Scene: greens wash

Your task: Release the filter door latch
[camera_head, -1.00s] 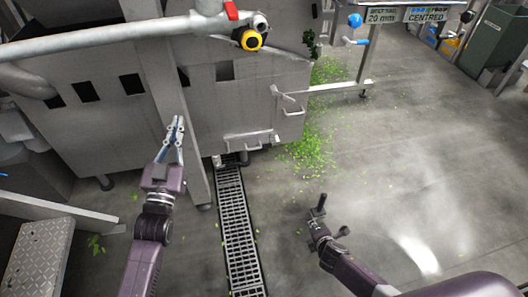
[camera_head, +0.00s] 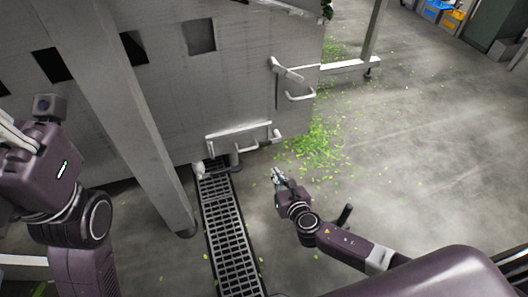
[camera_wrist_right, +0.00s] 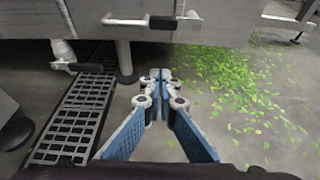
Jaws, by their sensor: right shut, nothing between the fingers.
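The grey steel machine housing (camera_head: 165,85) carries a lever latch (camera_head: 287,70) near its right edge, with a bent handle (camera_head: 299,96) just below it. A low flap with a pale bar (camera_head: 238,131) sits at the housing's bottom edge. I cannot tell which fitting belongs to the filter door. My right gripper (camera_head: 277,174) is shut and empty, below and apart from these fittings. In the right wrist view its tips meet (camera_wrist_right: 160,76) below a dark-gripped handle (camera_wrist_right: 162,22). My left gripper (camera_head: 14,132) is at the left edge, partly cut off; its jaw state is unclear.
A slanting steel leg (camera_head: 135,115) stands left of the fittings. A floor drain grate (camera_head: 229,240) runs forward from under the housing. Green leaf scraps (camera_head: 315,140) litter the floor. A steel rail frame (camera_head: 345,66) stands at the right. The floor farther right is open.

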